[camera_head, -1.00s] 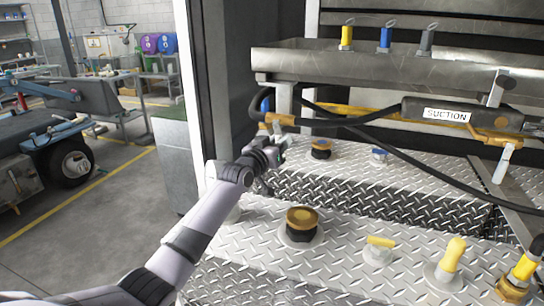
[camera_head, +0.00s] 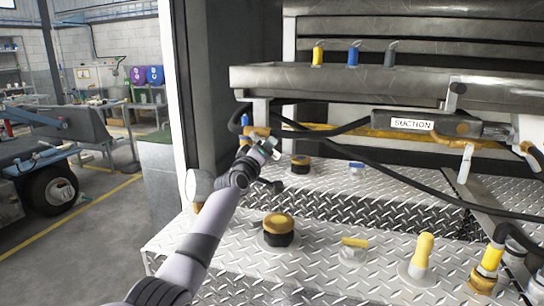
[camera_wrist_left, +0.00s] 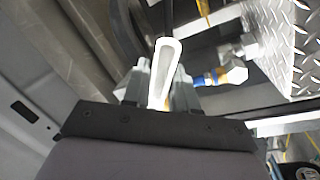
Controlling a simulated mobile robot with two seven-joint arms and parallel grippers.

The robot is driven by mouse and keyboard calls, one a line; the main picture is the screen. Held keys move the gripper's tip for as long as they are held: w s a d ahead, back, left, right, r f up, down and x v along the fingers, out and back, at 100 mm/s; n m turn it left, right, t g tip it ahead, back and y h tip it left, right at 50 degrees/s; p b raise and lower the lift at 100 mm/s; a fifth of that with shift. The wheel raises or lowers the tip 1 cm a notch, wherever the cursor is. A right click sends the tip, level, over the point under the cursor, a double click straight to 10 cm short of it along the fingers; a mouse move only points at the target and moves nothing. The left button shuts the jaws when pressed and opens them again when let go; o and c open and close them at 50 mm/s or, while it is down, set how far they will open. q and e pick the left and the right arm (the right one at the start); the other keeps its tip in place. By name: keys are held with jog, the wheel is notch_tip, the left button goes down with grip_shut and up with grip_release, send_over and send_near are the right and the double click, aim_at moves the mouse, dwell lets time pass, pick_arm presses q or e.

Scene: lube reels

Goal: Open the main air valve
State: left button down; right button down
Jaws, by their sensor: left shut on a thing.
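My left gripper (camera_head: 267,149) reaches in from the left, above the diamond-plate deck and in front of the left end of the steel trough. In the left wrist view its two fingers (camera_wrist_left: 158,90) are closed around a pale, bar-like handle (camera_wrist_left: 167,58), which sticks out beyond the fingertips. This looks like the valve handle; its base is hidden, and no label for the main air valve is readable. A blue and yellow fitting (camera_wrist_left: 222,76) lies just right of the handle in that view. My right gripper is not in view.
A black hose (camera_head: 390,173) crosses the deck (camera_head: 330,235). Black-and-yellow caps (camera_head: 279,226), a yellow handle (camera_head: 423,249) and a small yellow valve (camera_head: 354,243) stand on it. The trough (camera_head: 330,80) and the suction reel (camera_head: 411,124) are behind. A cabinet post (camera_head: 180,90) stands left.

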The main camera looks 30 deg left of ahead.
pick_arm(q)
jog(key=shift+w+d+r+n+p, duration=0.1)
jog(key=shift+d+r+n+p, duration=0.15)
jog(key=shift+n, duration=0.3)
jog(key=shift+d+r+n+p, duration=0.1)
jog(key=shift+r+n+p, duration=0.15)
jog(key=shift+n, duration=0.3)
jog(key=shift+d+r+n+y+p, duration=0.1)
jog(key=shift+r+n+y+p, duration=0.15)
jog(key=shift+n+y, duration=0.2)
jog(key=n+p, duration=0.1)
jog(key=n, duration=0.1)
jog(key=r+n+y+p, duration=0.1)
jog(key=shift+d+n, duration=0.1)
jog(key=shift+n, duration=0.25)
jog(key=shift+r+n+p, duration=0.3)
jog(key=shift+n+p, duration=0.15)
jog(key=shift+n, duration=0.45)
jog(key=shift+y, duration=0.25)
jog(key=c, duration=1.1)
grip_release()
jog(key=shift+o, duration=0.2)
jog(key=p+v, duration=0.2)
jog(key=v, duration=0.5)
